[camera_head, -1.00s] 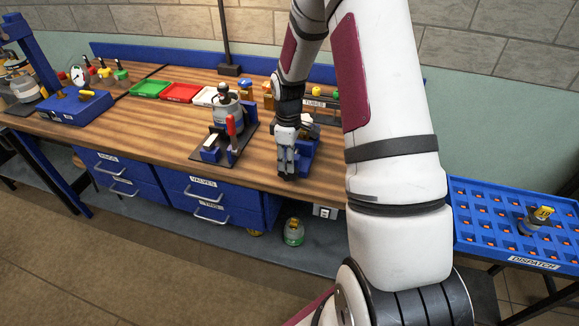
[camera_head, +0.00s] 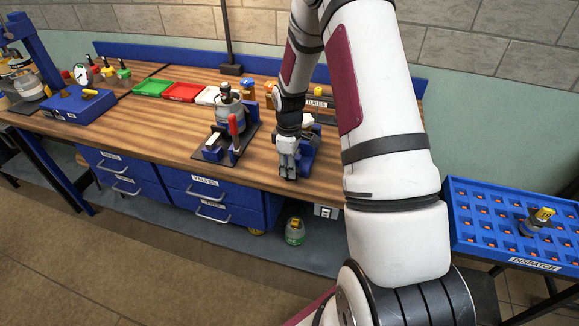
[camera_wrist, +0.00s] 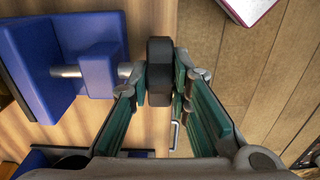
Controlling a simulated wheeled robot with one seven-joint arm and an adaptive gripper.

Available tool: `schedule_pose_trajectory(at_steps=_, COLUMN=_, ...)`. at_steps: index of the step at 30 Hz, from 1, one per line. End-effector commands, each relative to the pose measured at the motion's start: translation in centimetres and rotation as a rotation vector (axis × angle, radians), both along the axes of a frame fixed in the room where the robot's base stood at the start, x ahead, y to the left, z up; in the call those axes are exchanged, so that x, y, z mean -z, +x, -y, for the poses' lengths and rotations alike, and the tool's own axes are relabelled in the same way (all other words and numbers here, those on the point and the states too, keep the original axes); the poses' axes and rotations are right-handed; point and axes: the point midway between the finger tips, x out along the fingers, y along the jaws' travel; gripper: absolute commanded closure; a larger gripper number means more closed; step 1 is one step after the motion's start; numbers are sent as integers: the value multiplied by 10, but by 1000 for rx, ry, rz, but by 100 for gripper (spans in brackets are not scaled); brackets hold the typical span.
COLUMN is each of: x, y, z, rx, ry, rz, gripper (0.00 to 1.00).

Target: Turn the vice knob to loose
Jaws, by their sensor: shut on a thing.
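The blue vice (camera_head: 307,156) stands at the front edge of the wooden bench in the head view, partly hidden behind my gripper (camera_head: 287,170). In the wrist view the vice (camera_wrist: 99,70) shows as blue blocks at the left, with a metal screw (camera_wrist: 66,71) between them. The black vice knob (camera_wrist: 159,72) sits at the screw's outer end. My gripper (camera_wrist: 160,86) is shut on the knob, with one green-padded finger on each side. In the head view the knob is hidden by the gripper.
A fixture with a red-handled clamp (camera_head: 233,126) stands left of my gripper. Red (camera_head: 180,93) and green (camera_head: 152,88) trays lie farther back. Drawers (camera_head: 205,190) sit below the bench. A blue dispatch tray (camera_head: 478,222) is at the right. Bare bench top lies left of the clamp.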

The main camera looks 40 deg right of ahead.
Motion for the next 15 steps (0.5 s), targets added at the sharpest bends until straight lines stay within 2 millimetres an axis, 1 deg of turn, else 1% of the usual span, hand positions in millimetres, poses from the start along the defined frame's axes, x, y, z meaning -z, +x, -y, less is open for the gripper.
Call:
schedule_pose_trajectory(at_steps=8, x=2, y=7, z=-3, rx=-5, ry=-67, rz=-81, gripper=100)
schedule_pose_trajectory(at_steps=15, x=4, y=11, z=-6, rx=-5, ry=-180, rz=-224, gripper=100)
